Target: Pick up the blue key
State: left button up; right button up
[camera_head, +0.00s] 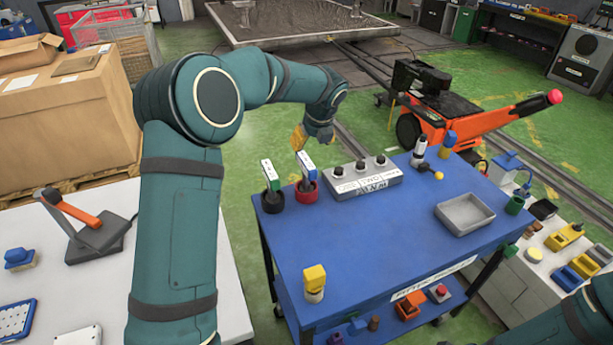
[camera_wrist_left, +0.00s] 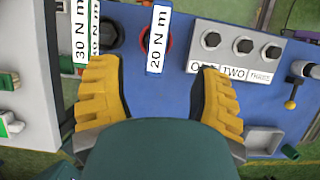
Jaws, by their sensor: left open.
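A key with a blue-edged white label reading "20 N m" (camera_wrist_left: 158,38) stands in a red round holder on the blue cart; its handle also shows in the head view (camera_head: 306,163). My left gripper (camera_wrist_left: 158,78) is open, with its yellow fingers apart to the left and right of this key's line in the wrist view. The key appears beyond the fingertips, and I see no contact. In the head view the left gripper (camera_head: 299,138) is partly hidden by its wrist, above and behind the key. My right gripper is out of view.
A green-edged "30 N m" key (camera_head: 269,172) stands close left in a dark holder. A grey block with three knobs (camera_head: 362,183) sits close right. The blue cart top (camera_head: 365,235) is clear in the middle, with a grey tray (camera_head: 490,212) at right.

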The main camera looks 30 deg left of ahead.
aim_at(307, 161)
pick_arm(q)
jog(key=b+x, duration=0.1)
jog(key=x, duration=0.6)
jog(key=shift+s, duration=0.1)
jog(key=b+x, duration=0.1)
jog(key=x, duration=0.4)
jog(key=shift+s+f, duration=0.15)
jog(key=shift+s, duration=0.05)
grip_shut()
